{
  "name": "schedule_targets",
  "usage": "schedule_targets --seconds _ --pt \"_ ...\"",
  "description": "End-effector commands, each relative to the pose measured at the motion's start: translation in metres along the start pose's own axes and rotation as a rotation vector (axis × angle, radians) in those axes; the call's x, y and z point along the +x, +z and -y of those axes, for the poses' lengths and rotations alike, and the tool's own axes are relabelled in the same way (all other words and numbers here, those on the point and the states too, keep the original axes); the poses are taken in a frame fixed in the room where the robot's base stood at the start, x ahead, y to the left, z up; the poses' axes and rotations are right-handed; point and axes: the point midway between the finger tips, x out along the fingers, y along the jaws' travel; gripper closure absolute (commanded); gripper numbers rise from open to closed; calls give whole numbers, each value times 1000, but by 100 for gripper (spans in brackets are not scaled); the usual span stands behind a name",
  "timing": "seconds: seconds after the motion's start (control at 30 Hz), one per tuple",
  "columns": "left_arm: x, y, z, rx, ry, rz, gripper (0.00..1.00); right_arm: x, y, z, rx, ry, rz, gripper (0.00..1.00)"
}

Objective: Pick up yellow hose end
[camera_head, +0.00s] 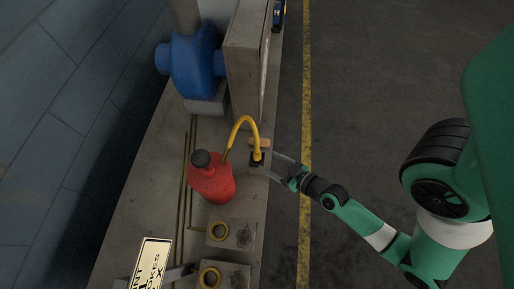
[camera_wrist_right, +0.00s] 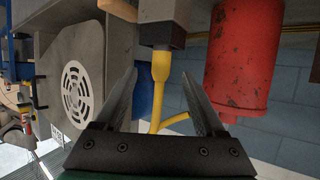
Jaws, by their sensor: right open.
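The yellow hose (camera_head: 242,121) arcs up from beside the red canister (camera_head: 212,180) and comes down to a dark fitting. The yellow hose end (camera_head: 258,155) sits at this fitting, near the bench's right edge. My right gripper (camera_head: 264,163) reaches in from the right, its fingertips at the hose end. In the right wrist view the hose end (camera_wrist_right: 161,68) lies between the two spread fingers, with visible gaps on both sides. The black block (camera_wrist_right: 161,36) is just beyond the fingertips. My left gripper is not in view.
A blue blower (camera_head: 193,66) and a grey cabinet (camera_head: 247,50) stand farther back on the bench. A wooden-coloured handle (camera_head: 260,142) is close to the hose end. The floor to the right is clear.

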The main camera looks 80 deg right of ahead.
Motion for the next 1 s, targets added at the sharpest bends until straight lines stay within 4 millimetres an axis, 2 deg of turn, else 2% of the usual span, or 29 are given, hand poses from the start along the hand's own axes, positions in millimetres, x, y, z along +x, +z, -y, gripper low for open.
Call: schedule_targets --seconds 0.03,0.2,0.47,0.7,0.8,1.0 --pt "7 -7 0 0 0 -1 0 9 -6 1 -3 -5 -3 28" --pt "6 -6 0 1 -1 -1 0 40 -2 1 -1 -3 -3 28" --pt "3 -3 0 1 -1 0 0 54 -1 0 -1 -2 -2 28" --pt "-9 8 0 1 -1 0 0 94 -2 -1 -1 -2 -3 28" --pt "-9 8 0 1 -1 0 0 99 -3 -2 -1 -2 0 28" --pt "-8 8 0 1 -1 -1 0 99 -4 -2 0 -2 0 30"
